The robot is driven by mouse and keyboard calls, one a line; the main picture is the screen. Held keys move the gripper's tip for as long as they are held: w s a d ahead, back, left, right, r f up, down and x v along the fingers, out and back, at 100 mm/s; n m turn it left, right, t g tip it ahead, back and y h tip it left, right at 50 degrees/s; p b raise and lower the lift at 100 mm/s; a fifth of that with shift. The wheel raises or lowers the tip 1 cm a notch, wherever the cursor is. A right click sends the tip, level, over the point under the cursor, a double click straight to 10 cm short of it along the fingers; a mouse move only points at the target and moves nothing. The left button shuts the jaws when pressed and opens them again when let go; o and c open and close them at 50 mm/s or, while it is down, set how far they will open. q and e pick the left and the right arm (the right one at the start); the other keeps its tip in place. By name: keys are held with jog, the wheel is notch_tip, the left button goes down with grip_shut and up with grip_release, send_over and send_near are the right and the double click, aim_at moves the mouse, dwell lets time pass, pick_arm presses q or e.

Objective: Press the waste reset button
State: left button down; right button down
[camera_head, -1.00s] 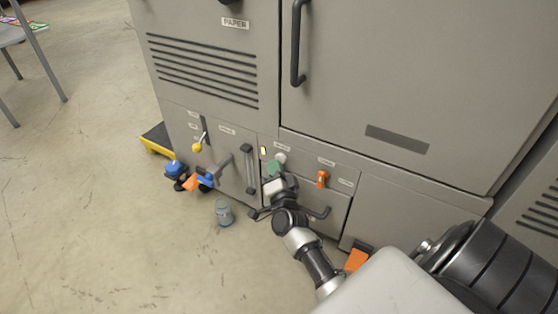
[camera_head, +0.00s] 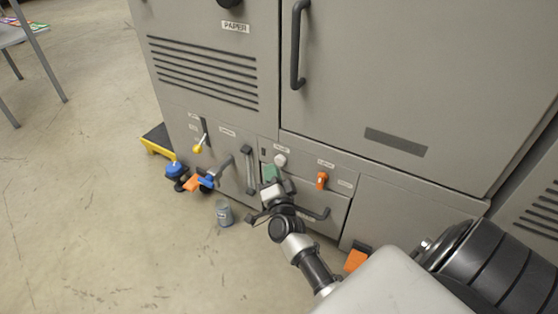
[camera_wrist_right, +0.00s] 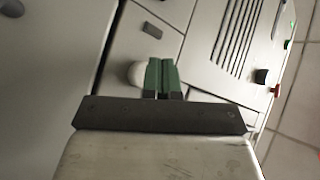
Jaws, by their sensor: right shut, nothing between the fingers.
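A round white button (camera_head: 280,160) sits under a small label on the lower grey panel of the machine. My right gripper (camera_head: 271,173), with green fingertips, is shut and empty just in front of the panel, a little below and left of the button. In the right wrist view the shut green fingers (camera_wrist_right: 161,75) partly overlap the edge of the white button (camera_wrist_right: 136,74). I cannot tell whether they touch it. A small dark window (camera_head: 263,153) is left of the button. My left gripper is in neither view.
An orange knob (camera_head: 321,180) is right of the button, and a black drawer handle (camera_head: 316,213) is below. Blue valves (camera_head: 207,182) and a yellow-tipped lever (camera_head: 198,148) are to the left. A grey can (camera_head: 224,213) stands on the floor.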

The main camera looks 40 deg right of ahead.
jog(key=shift+s+a+p, duration=0.3)
jog(key=shift+a, duration=0.5)
jog(key=shift+s+a+p, duration=0.3)
jog(key=shift+s+a, duration=0.05)
jog(key=shift+a, duration=0.4)
jog(key=shift+s+a+p, duration=0.3)
jog(key=shift+a, duration=0.5)
